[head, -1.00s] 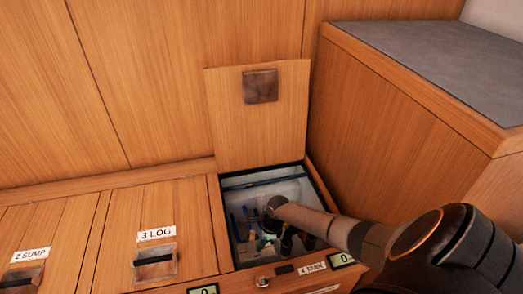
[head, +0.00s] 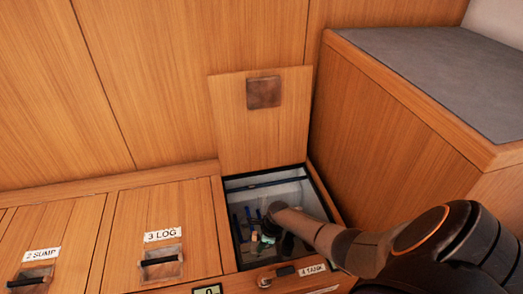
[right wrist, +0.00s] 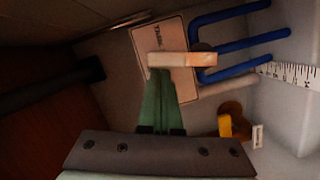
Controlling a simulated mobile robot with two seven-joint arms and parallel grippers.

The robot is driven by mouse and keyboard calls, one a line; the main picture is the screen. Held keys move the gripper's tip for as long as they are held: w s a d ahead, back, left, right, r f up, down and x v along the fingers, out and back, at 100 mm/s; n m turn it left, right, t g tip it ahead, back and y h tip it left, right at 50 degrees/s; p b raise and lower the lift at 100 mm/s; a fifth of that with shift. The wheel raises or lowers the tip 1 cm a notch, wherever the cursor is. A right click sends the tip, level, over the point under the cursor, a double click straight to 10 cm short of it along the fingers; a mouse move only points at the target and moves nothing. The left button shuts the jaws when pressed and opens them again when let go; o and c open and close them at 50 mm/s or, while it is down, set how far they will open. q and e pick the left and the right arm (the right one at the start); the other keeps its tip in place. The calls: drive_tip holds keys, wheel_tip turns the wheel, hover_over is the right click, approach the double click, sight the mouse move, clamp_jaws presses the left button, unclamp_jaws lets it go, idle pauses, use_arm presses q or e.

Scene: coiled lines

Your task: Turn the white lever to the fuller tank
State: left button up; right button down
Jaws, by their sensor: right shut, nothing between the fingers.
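The open 4 TANK locker (head: 233,245) holds the fittings, with its lid (head: 260,135) raised against the panel. In the right wrist view a pale, whitish bar (right wrist: 190,60), which looks like the lever, lies crosswise in front of a white label card (right wrist: 165,42). My right gripper (right wrist: 160,76) is shut and empty, its green fingers ending at the bar's left part; whether they touch it I cannot tell. In the head view the right gripper (head: 268,238) is down inside the locker, mostly hidden by its own wrist. The tank levels cannot be read. My left gripper is not in view.
Blue pipes (right wrist: 240,45) run right of the bar. A white measuring scale (right wrist: 290,72) is on the wall, and a yellow part (right wrist: 226,126) sits lower right. The locker walls are close around my arm. Closed lids 3 LOG (head: 160,225) and 2 SUMP (head: 45,265) lie left.

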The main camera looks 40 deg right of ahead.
sight(252, 250)
drive_tip(key=shift+w+a+r+m+p, duration=0.15)
drive_tip(key=shift+a+m+p, duration=0.2)
drive_tip(key=shift+p, duration=0.35)
drive_tip(key=shift+w+a+m+p, duration=0.15)
drive_tip(key=shift+a+m+p, duration=0.1)
drive_tip(key=shift+m+p, duration=0.3)
drive_tip(key=shift+w+a+m+h+p, duration=0.4)
drive_tip(key=shift+a+m+p, duration=0.15)
drive_tip(key=shift+m, duration=0.25)
drive_tip(key=shift+w+a, duration=0.1)
drive_tip(key=shift+w, duration=0.1)
drive_tip(key=shift+w+a, duration=0.1)
